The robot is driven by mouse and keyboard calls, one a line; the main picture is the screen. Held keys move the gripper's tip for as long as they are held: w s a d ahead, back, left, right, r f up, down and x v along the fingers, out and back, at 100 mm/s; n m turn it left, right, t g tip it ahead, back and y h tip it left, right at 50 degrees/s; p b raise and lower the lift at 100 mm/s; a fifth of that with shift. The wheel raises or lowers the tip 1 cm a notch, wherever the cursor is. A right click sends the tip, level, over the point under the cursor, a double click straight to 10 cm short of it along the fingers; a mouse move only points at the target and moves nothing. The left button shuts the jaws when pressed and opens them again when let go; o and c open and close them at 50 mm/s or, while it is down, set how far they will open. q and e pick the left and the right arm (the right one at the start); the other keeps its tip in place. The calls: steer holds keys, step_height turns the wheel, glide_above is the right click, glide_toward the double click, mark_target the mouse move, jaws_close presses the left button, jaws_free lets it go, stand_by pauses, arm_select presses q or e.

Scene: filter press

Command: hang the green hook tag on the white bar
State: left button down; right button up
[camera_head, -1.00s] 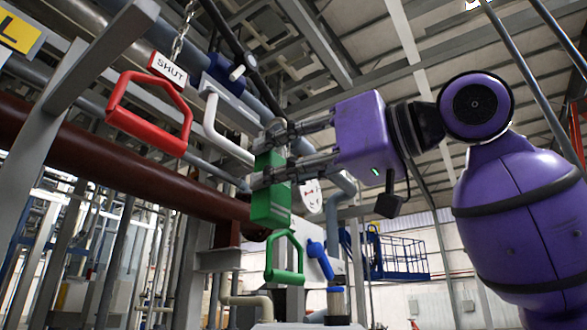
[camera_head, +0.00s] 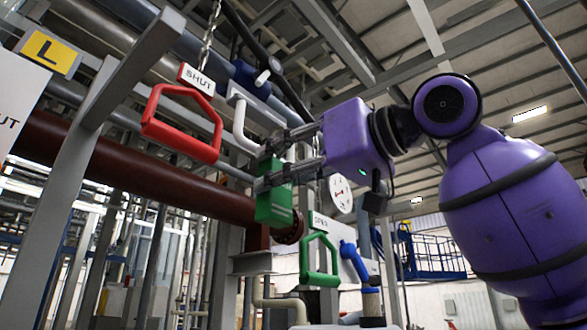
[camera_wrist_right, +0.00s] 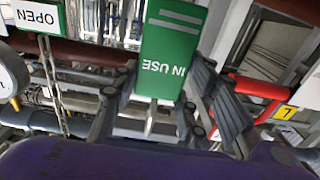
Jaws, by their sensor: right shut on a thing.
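The green hook tag (camera_head: 274,204) is held in my right gripper (camera_head: 266,164), whose two fingers are shut on it. In the right wrist view the green tag (camera_wrist_right: 170,50) shows the words "IN USE" between the fingers, upside down, with a pale hook stem (camera_wrist_right: 150,118) beside it. The white bar (camera_head: 239,125) curves down and right from a pale mount below a blue fitting. In the head view the gripper's fingertips overlap the bar's lower end; I cannot tell the depth gap or whether they touch. My left gripper is out of view.
A red handle (camera_head: 182,144) with a "SHUT" sign (camera_head: 197,79) hangs on a chain left of the bar. A green handle (camera_head: 320,275) with an "OPEN" sign hangs lower right. A dark red pipe (camera_head: 120,175) and a grey post (camera_head: 70,175) stand left. A round gauge (camera_head: 341,194) is behind.

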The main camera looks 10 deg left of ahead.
mark_target(283, 189)
steer(key=shift+w+a, duration=0.25)
steer(key=shift+a, duration=0.2)
steer(key=shift+w+a+f, duration=0.35)
steer(key=shift+a+f, duration=0.1)
steer(key=shift+f, duration=0.1)
steer(key=shift+w+a+f, duration=0.1)
steer(key=shift+a+f, duration=0.05)
steer(key=shift+f, duration=0.65)
steer(key=o, duration=1.2)
steer(key=shift+o, duration=0.2)
